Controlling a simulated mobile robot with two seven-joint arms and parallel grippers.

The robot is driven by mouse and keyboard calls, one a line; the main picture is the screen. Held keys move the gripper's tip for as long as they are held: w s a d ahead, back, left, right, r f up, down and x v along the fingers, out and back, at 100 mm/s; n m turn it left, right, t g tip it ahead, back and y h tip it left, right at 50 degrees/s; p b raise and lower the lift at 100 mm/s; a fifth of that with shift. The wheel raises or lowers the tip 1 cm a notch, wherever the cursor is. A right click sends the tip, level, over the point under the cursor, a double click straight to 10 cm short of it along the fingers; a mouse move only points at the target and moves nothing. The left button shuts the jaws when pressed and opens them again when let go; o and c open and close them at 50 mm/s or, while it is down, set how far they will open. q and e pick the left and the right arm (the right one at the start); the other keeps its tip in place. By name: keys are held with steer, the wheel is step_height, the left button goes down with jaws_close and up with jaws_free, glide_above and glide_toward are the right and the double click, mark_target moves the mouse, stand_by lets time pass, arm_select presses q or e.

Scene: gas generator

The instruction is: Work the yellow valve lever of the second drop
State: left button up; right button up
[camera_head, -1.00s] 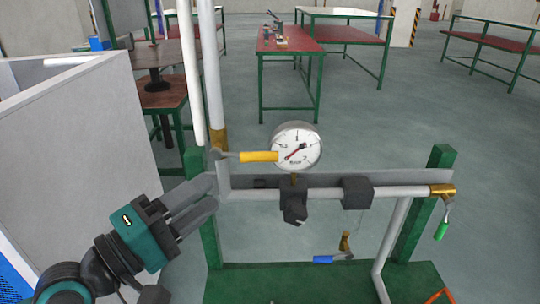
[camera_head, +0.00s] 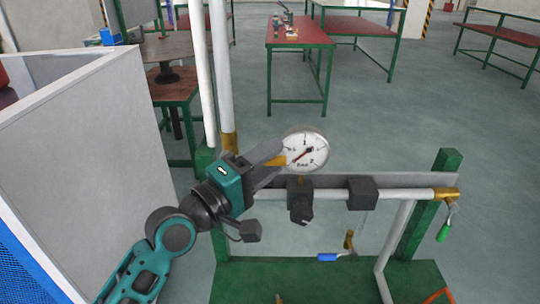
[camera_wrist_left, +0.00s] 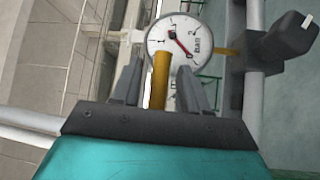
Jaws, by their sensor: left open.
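The yellow valve lever (camera_head: 277,160) sits left of the round pressure gauge (camera_head: 305,150) on the pipe rack. Most of it is hidden behind my left gripper (camera_head: 268,161) in the head view. In the left wrist view the yellow lever (camera_wrist_left: 160,82) lies between the two open fingers of my left gripper (camera_wrist_left: 158,72), with visible gaps on both sides. The gauge (camera_wrist_left: 172,38) is just beyond the fingertips. My right gripper is not in view.
A pipe (camera_head: 405,193) with black fittings (camera_head: 362,193) runs right of the gripper. A blue lever (camera_head: 327,257) and a green lever (camera_head: 443,235) hang lower. Vertical white pipes (camera_head: 219,70) stand behind, and a pale panel (camera_head: 95,150) stands at left.

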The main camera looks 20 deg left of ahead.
arm_select(q)
steer(key=shift+w+d, duration=0.15)
steer(key=shift+w, duration=0.05)
steer(key=shift+c, duration=0.4)
jaws_close()
